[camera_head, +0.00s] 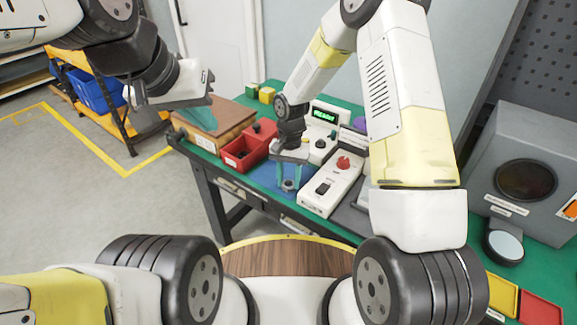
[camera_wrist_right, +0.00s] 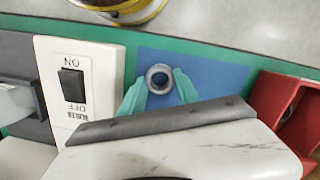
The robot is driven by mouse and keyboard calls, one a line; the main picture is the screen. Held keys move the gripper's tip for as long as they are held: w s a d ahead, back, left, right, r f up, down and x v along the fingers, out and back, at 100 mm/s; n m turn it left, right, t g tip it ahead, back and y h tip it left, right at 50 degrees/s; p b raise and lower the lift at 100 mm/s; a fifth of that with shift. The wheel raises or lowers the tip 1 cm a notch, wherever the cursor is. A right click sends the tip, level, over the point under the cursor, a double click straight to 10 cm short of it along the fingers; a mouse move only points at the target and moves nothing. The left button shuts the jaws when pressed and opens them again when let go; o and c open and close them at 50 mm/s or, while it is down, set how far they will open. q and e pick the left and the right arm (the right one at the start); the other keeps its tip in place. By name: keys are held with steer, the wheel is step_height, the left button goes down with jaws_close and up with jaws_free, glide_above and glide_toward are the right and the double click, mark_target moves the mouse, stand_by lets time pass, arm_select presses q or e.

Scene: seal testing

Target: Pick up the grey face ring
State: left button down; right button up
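The grey face ring (camera_wrist_right: 159,78) is a small metal ring over the blue mat (camera_wrist_right: 200,65) in the right wrist view. In the head view the ring (camera_head: 290,185) sits low between the teal fingers of my right gripper (camera_head: 289,178). In the wrist view the right gripper (camera_wrist_right: 160,85) has one finger on each side of the ring, very close to it; I cannot tell whether they press on it. My left gripper (camera_head: 195,110) hangs above the brown wooden box, away from the ring; its finger gap is not clear.
A white switch box (camera_head: 332,185) stands close right of my right gripper. Red bins (camera_head: 240,155) are to its left, beside the brown box (camera_head: 215,125). A device with a green display (camera_head: 322,118) stands behind. A grey machine (camera_head: 525,165) fills the right side.

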jaws_close()
